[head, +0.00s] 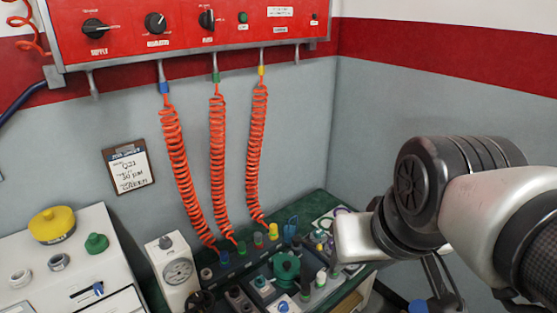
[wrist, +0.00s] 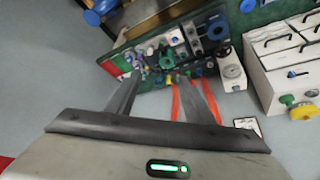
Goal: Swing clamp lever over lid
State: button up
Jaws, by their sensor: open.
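A round green lid-like part (head: 286,266) sits on a fixture on the green-topped bench. It also shows in the wrist view (wrist: 214,28), beyond my fingers. I cannot make out the clamp lever for certain among the small parts around it. My gripper (wrist: 165,88) is open and empty in the wrist view, its two dark fingers apart above the near bench edge. The fingers are short of the green part and touch nothing I can see. In the head view my arm comes in from the right, and my fingers cannot be made out there.
Coiled orange hoses (head: 173,165) hang from the red panel (head: 190,25) to the bench. A gauge box (head: 177,272) stands left of the fixture, near a white cabinet (head: 95,262) with a yellow knob. Several small coloured fittings crowd the green bench (head: 310,208).

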jog(key=shift+w, duration=0.1)
jog(key=c, duration=0.4)
jog(key=w, duration=0.1)
jog(key=b, duration=0.1)
jog(key=w+f, duration=0.1)
jog(key=shift+w+a+f+y+b, duration=0.1)
jog(key=shift+w+a+y+b, duration=0.15)
jog(key=shift+w+y+b, duration=0.1)
jog(key=c, duration=0.7)
jog(key=w+f+b, duration=0.1)
jog(key=w, duration=0.2)
jog(key=w+f+m+b, duration=0.1)
jog(key=w+f, duration=0.1)
jog(key=w, duration=0.1)
jog(key=w+f+m+y+b, duration=0.1)
jog(key=w, duration=0.2)
jog(key=shift+w+f+b, duration=0.15)
jog(key=shift+w+b, duration=0.15)
jog(key=shift+b, duration=0.1)
grip_shut()
jog(key=w+d+f+m+t+h+b, duration=0.2)
jog(key=w+f+h+b, duration=0.4)
jog(key=w+f+b, duration=0.9)
jog(key=w+f+m+t, duration=0.1)
jog(key=w+f, duration=2)
jog(key=w, duration=0.1)
jog(key=shift+d+m, duration=0.15)
jog(key=shift+m, duration=0.15)
